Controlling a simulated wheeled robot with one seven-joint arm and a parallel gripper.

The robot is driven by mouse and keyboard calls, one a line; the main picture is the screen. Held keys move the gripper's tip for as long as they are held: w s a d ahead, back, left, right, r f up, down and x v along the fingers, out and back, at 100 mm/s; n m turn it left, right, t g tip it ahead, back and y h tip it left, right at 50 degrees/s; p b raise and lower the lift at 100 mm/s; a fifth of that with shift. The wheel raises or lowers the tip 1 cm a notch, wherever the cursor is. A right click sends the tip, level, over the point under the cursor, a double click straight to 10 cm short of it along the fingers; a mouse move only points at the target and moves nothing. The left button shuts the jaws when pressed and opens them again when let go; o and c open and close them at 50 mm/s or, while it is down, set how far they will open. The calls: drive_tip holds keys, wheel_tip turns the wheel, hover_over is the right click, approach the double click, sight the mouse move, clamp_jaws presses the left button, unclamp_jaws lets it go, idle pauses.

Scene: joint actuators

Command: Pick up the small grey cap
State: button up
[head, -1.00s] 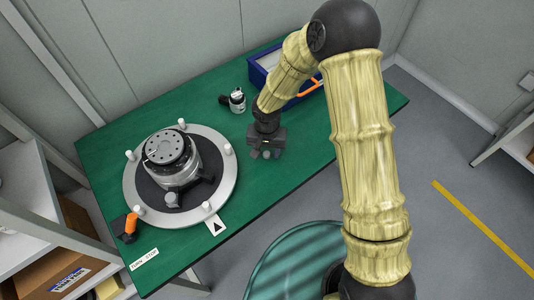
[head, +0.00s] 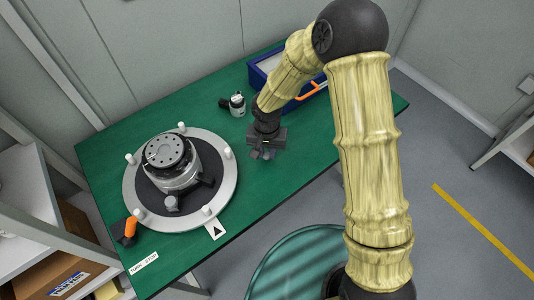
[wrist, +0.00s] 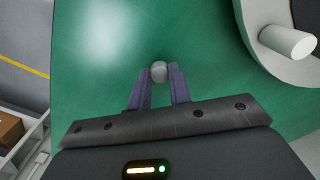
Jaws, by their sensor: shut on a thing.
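The small grey cap (wrist: 159,70) is a pale round piece at the tips of my gripper's two fingers in the wrist view. My gripper (wrist: 160,88) is shut on it, with one finger on each side. In the head view my gripper (head: 262,155) points down over the green table, right of the round fixture. The cap is too small there to tell clearly from the fingers. I cannot tell for sure whether the cap is clear of the table top.
A round grey fixture (head: 225,187) with white pegs bears a metal actuator (head: 172,165) at left. A small motor-like part (head: 237,105) stands behind my gripper. A blue tray (head: 257,74) sits at the back. The green table (head: 275,195) is clear in front of my gripper.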

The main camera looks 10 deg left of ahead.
sight(267, 154)
wheel_tip(267, 154, up, 8)
drive_tip(key=shift+r, duration=0.2)
idle(0.6)
